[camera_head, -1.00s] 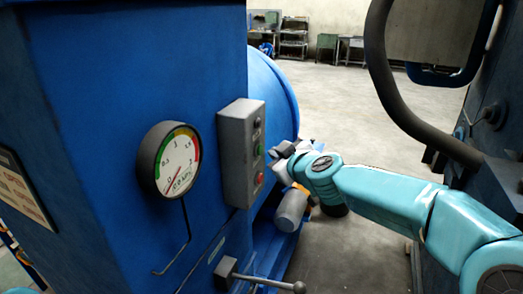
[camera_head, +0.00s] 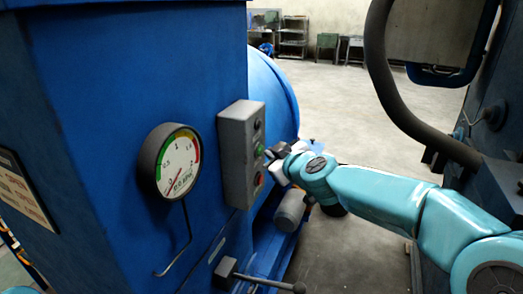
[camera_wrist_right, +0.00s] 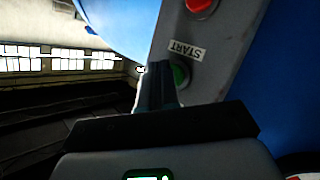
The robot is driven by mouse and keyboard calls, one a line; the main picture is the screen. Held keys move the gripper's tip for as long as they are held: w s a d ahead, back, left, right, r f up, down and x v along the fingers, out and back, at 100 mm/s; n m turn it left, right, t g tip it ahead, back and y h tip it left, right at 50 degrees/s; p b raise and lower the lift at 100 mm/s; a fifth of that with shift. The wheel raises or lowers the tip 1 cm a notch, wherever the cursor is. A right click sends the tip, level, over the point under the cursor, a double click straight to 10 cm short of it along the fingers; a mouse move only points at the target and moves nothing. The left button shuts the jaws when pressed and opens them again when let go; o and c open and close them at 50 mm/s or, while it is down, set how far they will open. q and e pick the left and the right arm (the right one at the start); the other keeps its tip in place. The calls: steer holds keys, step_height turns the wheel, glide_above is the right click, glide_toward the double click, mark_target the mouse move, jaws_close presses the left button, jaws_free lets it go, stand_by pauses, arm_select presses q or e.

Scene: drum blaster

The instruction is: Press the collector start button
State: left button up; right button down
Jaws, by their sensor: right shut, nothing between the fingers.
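The grey control box (camera_head: 236,160) is mounted on the blue machine wall and carries a column of buttons. Its green button (camera_head: 259,150) is in the middle, with a red button (camera_head: 258,178) below. My right gripper (camera_head: 272,153) is shut and empty, with its tips right beside the green button. In the right wrist view the gripper's fingers (camera_wrist_right: 160,78) partly cover the green button (camera_wrist_right: 181,74), next to a START label (camera_wrist_right: 186,50). I cannot tell whether the tips touch the button. My left gripper is not in view.
A round pressure gauge (camera_head: 178,162) sits left of the box. A lever with a ball knob (camera_head: 298,287) juts out below. A dark hose (camera_head: 382,90) and machinery stand at the right. Open floor (camera_head: 330,95) lies behind my arm.

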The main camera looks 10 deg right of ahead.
steer(key=shift+w+a+p, duration=0.2)
steer(key=shift+a+p, duration=0.1)
steer(key=shift+a, duration=0.05)
stand_by(0.6)
steer(key=shift+d, duration=0.1)
stand_by(0.4)
steer(key=shift+s+d+b, duration=0.4)
steer(key=shift+s+d, duration=0.05)
steer(key=shift+d, duration=0.2)
steer(key=s+d+b, duration=0.1)
steer(key=d, duration=0.1)
steer(key=s+d+b, duration=0.1)
steer(key=s+d, duration=0.1)
steer(key=shift+d+b, duration=0.1)
steer(key=shift+b, duration=0.2)
